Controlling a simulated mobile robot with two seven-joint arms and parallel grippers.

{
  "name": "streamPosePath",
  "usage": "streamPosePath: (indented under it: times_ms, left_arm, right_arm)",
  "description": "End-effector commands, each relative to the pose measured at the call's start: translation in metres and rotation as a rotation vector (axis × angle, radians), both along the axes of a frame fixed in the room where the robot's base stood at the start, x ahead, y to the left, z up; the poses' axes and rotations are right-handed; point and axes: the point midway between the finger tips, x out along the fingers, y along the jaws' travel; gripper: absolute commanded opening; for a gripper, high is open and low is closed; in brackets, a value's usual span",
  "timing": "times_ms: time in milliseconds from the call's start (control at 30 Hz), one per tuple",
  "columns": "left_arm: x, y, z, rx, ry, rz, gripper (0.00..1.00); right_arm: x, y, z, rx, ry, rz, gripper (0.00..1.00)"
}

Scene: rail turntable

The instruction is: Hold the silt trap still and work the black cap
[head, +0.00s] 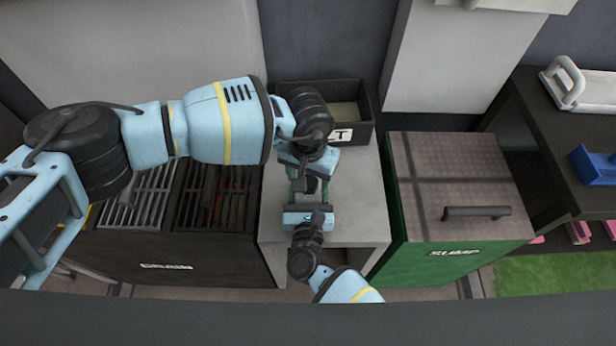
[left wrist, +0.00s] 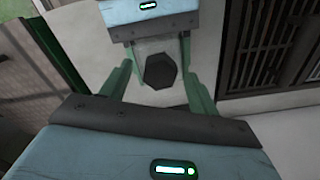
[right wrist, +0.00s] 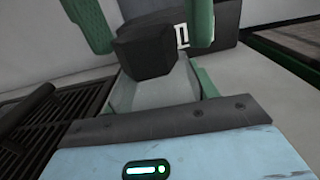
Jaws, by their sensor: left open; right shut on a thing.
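The silt trap (right wrist: 150,88) is a clear, greyish body with a black six-sided cap (left wrist: 160,70). The cap also shows in the right wrist view (right wrist: 146,52) and, small, between my grippers in the head view (head: 311,184). My right gripper (right wrist: 165,82) is shut on the trap's body, with its green fingers on either side. My left gripper (left wrist: 158,74) comes in from the opposite side. Its fingers are open on both sides of the cap, with gaps visible. In the head view my left wrist and hand hide part of the trap.
The pale bench (head: 355,200) is below my grippers. A dark open bin (head: 367,104) with a partly hidden label stands behind. The grated drain (head: 150,200) is left. The green box marked SUMP (head: 455,190), with a handled lid, is right. A dark side table (head: 540,130) stands farther right.

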Motion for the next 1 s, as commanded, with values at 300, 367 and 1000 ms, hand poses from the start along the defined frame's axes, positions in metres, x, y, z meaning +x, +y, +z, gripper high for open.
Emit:
streamPosePath:
  times_ms: [300,367,1000]
  left_arm:
    - [0.001,0.000,0.059,-0.001,-0.003,-0.001,0.61]
    - [0.001,0.000,0.071,0.000,-0.003,-0.001,0.61]
    - [0.000,0.000,0.113,0.000,0.001,0.000,0.61]
  right_arm:
    - [0.000,0.000,0.000,0.000,0.000,0.001,0.17]
    - [0.000,0.000,0.000,0.000,0.000,0.001,0.17]
    - [0.000,0.000,0.000,0.000,0.000,0.000,0.62]
